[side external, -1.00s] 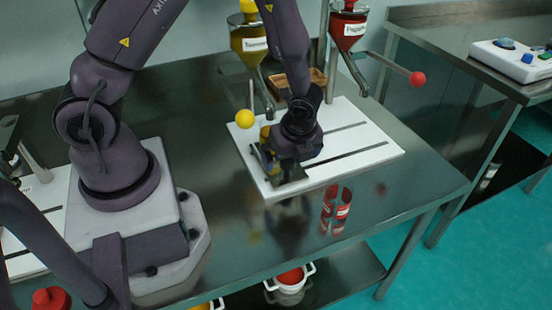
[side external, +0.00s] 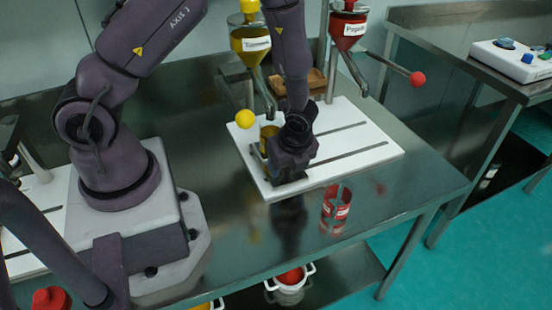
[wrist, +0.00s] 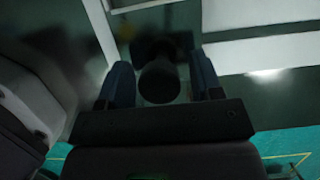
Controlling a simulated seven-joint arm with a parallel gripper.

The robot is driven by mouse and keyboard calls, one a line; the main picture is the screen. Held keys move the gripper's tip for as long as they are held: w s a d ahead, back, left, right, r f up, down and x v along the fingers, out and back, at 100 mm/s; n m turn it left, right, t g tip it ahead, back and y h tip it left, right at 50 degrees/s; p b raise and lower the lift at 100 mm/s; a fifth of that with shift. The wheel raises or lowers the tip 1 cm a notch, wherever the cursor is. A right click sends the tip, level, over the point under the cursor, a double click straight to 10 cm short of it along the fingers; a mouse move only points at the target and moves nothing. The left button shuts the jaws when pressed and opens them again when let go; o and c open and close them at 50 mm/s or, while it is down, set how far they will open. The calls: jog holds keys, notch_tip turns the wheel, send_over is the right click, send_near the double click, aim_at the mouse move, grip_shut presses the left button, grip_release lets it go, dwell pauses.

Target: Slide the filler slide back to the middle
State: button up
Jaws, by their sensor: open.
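A white board (side external: 350,125) with two dark slots lies on the steel table, under a yellow hopper (side external: 250,40) and a red hopper (side external: 347,30). I cannot clearly make out the filler slide in the side view; my wrist hides part of the front slot. My gripper (side external: 288,178) is low at the board's front left, its fingertips hidden there. In the wrist view my gripper (wrist: 161,83) is open, with a dark round knob (wrist: 160,82) between its fingers, no grip visible. That this knob belongs to the slide is unclear. The board's white edge (wrist: 260,52) shows at upper right.
A yellow container (side external: 268,136) stands on the board just behind my wrist. A yellow ball handle (side external: 245,119) is to its left, and a red ball handle (side external: 417,78) sticks out right. A red can (side external: 337,203) stands in front of the board. A wooden tray (side external: 313,80) is behind.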

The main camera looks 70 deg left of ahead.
jog(key=shift+w, duration=0.1)
dwell(0.3)
jog(key=shift+w, duration=6.55)
jog(key=o, duration=0.8)
jog(key=shift+c, duration=0.2)
jog(key=v, duration=0.9)
